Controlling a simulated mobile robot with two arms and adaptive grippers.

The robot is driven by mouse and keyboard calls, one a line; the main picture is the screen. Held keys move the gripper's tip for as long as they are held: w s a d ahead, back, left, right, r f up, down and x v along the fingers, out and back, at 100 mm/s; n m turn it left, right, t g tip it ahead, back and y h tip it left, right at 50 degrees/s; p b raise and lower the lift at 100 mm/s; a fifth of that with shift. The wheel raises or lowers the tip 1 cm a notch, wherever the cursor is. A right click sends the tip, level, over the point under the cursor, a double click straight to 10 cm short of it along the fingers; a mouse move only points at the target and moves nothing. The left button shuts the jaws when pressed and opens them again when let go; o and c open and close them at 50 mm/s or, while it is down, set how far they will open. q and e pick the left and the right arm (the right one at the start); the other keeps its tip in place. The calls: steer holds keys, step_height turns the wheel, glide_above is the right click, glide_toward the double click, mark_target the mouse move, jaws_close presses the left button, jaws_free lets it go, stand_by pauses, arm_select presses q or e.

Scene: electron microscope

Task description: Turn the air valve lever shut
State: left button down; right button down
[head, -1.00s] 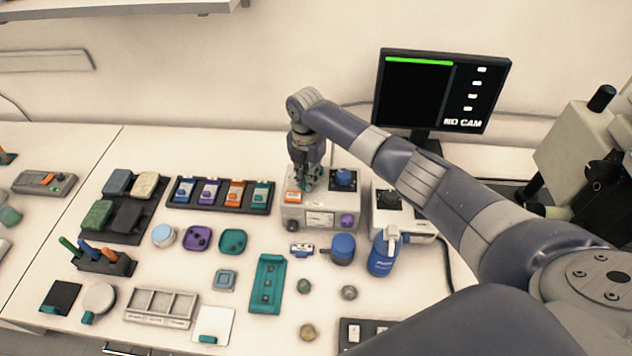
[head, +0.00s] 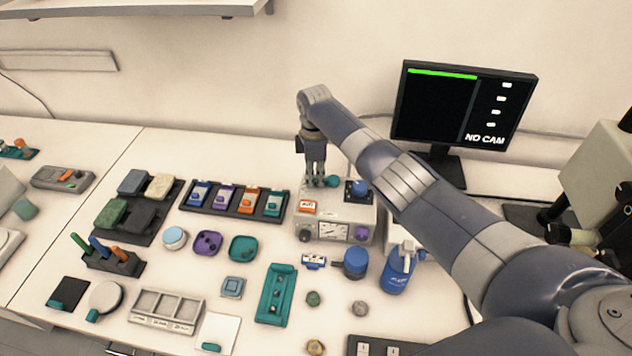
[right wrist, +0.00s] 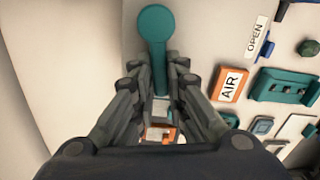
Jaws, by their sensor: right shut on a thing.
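The air valve lever (right wrist: 156,60) is teal with a round knob end. In the right wrist view it runs from the top centre down between the fingers of my right gripper (right wrist: 160,92), which are shut on it. In the head view, my right gripper (head: 316,181) points down at the top of the grey valve box (head: 345,213), and the lever's teal knob (head: 332,181) shows just right of the fingertips. An orange AIR label (right wrist: 229,84) and a white OPEN label (right wrist: 256,37) are right of the lever in the wrist view. My left gripper is not visible.
The box also carries a blue knob (head: 357,188), a gauge and a purple knob (head: 361,233). A blue bottle (head: 396,270) and blue cylinder (head: 355,262) stand in front. A monitor (head: 463,105) stands behind right. Trays and small parts cover the bench to the left.

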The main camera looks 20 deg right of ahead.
steer(key=shift+w+d+m+b, duration=0.25)
steer(key=shift+w+m+b, duration=0.25)
steer(key=shift+m, duration=0.6)
steer(key=shift+r, duration=0.1)
steer(key=c, duration=1.6)
jaws_free()
step_height(320, 180, up, 12)
